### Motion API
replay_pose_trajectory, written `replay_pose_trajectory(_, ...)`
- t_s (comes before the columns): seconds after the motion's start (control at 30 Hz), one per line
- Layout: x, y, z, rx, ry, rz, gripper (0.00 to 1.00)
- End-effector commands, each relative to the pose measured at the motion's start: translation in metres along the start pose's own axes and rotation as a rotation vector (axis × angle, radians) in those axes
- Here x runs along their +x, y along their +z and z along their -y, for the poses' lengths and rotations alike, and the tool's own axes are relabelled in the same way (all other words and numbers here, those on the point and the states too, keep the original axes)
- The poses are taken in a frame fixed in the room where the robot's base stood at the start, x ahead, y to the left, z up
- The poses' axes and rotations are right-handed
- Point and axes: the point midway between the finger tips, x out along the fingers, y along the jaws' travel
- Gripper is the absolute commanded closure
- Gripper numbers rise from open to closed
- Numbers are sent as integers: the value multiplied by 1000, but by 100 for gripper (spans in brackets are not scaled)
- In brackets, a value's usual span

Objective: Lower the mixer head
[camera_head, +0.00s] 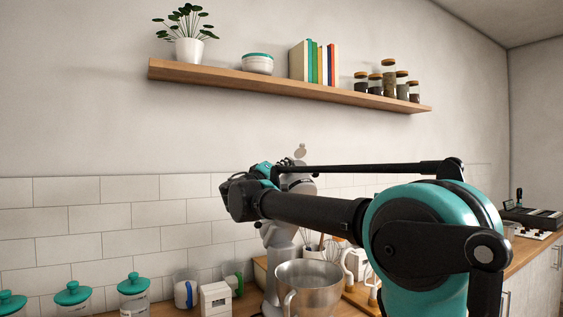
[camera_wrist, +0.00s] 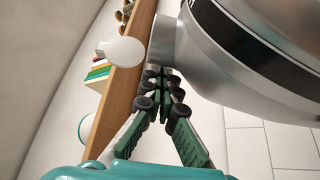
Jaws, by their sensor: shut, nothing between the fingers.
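The stand mixer's silver head (camera_wrist: 255,55) fills the upper right of the wrist view, with a dark band along it. In the head view the mixer head (camera_head: 302,186) is tilted up, partly hidden behind my arm. A pale rounded knob-like part (camera_wrist: 122,50) stands out by its end. The metal bowl (camera_head: 308,285) sits below, in front of the mixer's stand (camera_head: 280,265). My gripper (camera_wrist: 158,76) is shut and empty, its fingertips close beside the end of the mixer head. I cannot tell whether they touch.
A wooden shelf (camera_head: 270,84) with a plant, books and jars runs along the wall above. Teal-lidded canisters (camera_head: 134,285), mugs (camera_head: 186,290) and a small white box (camera_head: 215,299) stand left of the bowl. Utensils (camera_head: 322,248) crowd the counter to its right.

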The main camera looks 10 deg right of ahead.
Motion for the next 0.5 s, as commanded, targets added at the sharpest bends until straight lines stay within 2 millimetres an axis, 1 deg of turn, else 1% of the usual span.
replay_pose_trajectory(0.5, -3, 5, -1, 9, 5, 0, 100)
